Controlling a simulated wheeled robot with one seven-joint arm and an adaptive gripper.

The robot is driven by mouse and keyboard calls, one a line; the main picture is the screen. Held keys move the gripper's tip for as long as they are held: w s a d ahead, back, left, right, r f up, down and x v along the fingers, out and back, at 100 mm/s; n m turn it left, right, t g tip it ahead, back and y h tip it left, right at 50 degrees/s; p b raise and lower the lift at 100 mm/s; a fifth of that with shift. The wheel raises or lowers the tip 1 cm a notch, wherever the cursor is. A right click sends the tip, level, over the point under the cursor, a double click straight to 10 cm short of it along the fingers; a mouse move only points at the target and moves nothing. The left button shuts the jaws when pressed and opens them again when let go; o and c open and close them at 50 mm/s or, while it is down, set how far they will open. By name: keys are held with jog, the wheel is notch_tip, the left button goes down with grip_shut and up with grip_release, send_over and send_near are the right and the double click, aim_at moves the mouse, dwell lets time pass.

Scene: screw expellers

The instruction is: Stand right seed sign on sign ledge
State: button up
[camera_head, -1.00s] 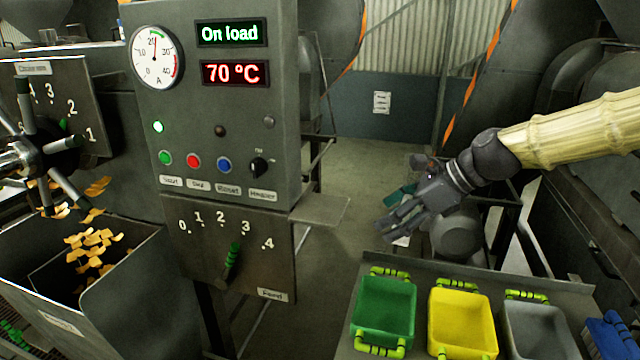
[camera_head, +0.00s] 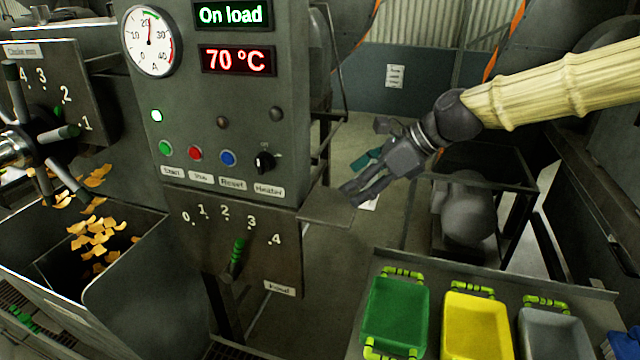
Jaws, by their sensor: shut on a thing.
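My gripper (camera_head: 352,194) is shut on a sign, mostly hidden behind the fingers. A teal part of the sign (camera_head: 366,159) shows above the fingers and a small white part shows below them. What is printed on it cannot be read. In the picture, the fingertips overlap the ledge's right end. Whether the sign touches the ledge cannot be told.
The control cabinet (camera_head: 292,150) stands left of the ledge. Green (camera_head: 395,315), yellow (camera_head: 475,330) and grey (camera_head: 550,332) bins sit on a bench below right. A dark cylindrical machine part (camera_head: 467,215) is right of my gripper. Open floor shows behind the ledge.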

jog(key=p, duration=0.2)
send_over(321, 203)
jog(key=shift+f+p, duration=0.7)
jog(key=shift+f, duration=1.1)
jog(key=o, duration=0.9)
jog(key=shift+b+v, duration=1.3)
jog(key=shift+v, duration=4.7)
